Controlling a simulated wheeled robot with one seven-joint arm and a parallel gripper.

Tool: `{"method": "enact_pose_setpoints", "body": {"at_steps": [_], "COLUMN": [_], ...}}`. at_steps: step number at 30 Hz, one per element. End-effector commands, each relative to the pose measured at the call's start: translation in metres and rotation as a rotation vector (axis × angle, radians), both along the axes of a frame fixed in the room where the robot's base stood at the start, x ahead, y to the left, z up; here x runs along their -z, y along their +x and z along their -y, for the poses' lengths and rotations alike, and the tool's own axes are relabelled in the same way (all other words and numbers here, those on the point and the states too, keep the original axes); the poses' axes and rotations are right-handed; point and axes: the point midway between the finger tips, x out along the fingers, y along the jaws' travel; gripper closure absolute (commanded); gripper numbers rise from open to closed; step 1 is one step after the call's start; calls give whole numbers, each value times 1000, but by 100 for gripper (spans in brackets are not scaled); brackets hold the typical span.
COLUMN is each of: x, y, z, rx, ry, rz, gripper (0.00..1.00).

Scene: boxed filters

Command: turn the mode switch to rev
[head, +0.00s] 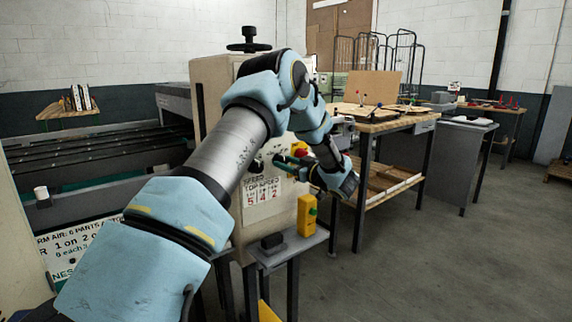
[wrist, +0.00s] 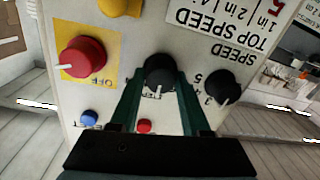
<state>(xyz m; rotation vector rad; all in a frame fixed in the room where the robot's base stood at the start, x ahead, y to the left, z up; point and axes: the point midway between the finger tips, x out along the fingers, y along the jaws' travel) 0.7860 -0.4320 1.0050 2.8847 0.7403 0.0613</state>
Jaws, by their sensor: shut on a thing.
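The mode switch (wrist: 158,72) is a black round knob on the pale control panel (wrist: 215,118), in the middle of the wrist view. Its white pointer line points down in that picture, toward a small label partly covered and too small to read fully. My gripper (wrist: 159,84) has its two dark green fingers on either side of this knob, shut on it. In the head view my gripper (head: 289,164) is at the machine's panel face, and the arm hides the knob there.
Around the switch are a red button (wrist: 82,57) on a yellow plate, a black speed knob (wrist: 223,91), a blue button (wrist: 89,117) and a small red button (wrist: 144,126). A yellow box (head: 307,215) stands on a small shelf below. A wooden workbench (head: 385,123) stands right.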

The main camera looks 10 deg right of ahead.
Motion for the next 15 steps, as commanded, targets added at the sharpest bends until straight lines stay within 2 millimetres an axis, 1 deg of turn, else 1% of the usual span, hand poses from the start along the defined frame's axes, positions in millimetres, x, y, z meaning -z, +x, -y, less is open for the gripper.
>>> {"method": "enact_pose_setpoints", "body": {"at_steps": [8, 15], "x": [4, 6], "y": [0, -1], "z": [0, 0], "rx": [0, 0], "ry": [-109, -287], "rz": [53, 137], "gripper": [100, 100]}}
